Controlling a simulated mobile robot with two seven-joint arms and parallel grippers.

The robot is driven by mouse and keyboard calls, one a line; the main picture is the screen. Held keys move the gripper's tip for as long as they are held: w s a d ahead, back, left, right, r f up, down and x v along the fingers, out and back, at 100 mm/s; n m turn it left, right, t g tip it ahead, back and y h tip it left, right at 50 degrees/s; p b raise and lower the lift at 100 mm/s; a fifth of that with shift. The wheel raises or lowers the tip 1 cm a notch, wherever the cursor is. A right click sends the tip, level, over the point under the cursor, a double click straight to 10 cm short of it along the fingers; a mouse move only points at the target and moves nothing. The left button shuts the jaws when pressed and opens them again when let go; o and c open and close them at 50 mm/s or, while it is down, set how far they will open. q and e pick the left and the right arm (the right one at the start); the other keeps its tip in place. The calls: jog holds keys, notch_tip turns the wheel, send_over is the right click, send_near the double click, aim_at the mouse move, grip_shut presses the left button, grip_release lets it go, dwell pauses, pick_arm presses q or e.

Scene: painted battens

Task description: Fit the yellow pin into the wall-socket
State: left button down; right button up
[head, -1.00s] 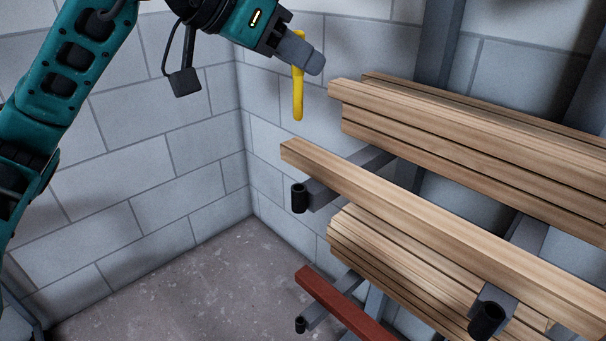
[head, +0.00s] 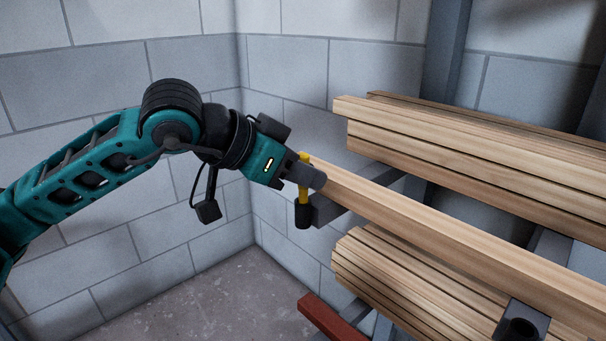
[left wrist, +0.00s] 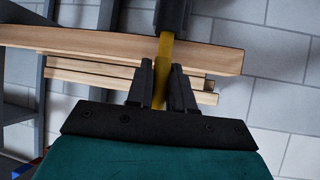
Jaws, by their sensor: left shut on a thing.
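The yellow pin (head: 303,195) stands upright in my left gripper (head: 306,176), which is shut on it. The pin's lower end meets the mouth of the black wall-socket (head: 303,216), on the end of the grey rack arm near the wall corner. I cannot tell how deep it sits. In the left wrist view, the pin (left wrist: 165,50) runs from between the fingers (left wrist: 161,88) to the black socket (left wrist: 173,14). My right gripper is not in view.
A single wooden batten (head: 440,225) lies beside the pin on the rack arms. Batten stacks lie above (head: 470,160) and below (head: 420,280). Another black socket (head: 520,329) is at the lower right, and a red batten (head: 330,318) lies low. The left wall side is free.

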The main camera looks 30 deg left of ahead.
pick_arm(q)
jog(key=shift+f, duration=0.15)
jog(key=c, duration=1)
grip_release()
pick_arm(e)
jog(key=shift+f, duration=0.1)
pick_arm(q)
jog(key=shift+s+r, duration=0.1)
jog(key=shift+r, duration=0.2)
jog(key=b+v, duration=0.6)
jog(key=v, duration=0.5)
jog(key=shift+s+r, duration=0.25)
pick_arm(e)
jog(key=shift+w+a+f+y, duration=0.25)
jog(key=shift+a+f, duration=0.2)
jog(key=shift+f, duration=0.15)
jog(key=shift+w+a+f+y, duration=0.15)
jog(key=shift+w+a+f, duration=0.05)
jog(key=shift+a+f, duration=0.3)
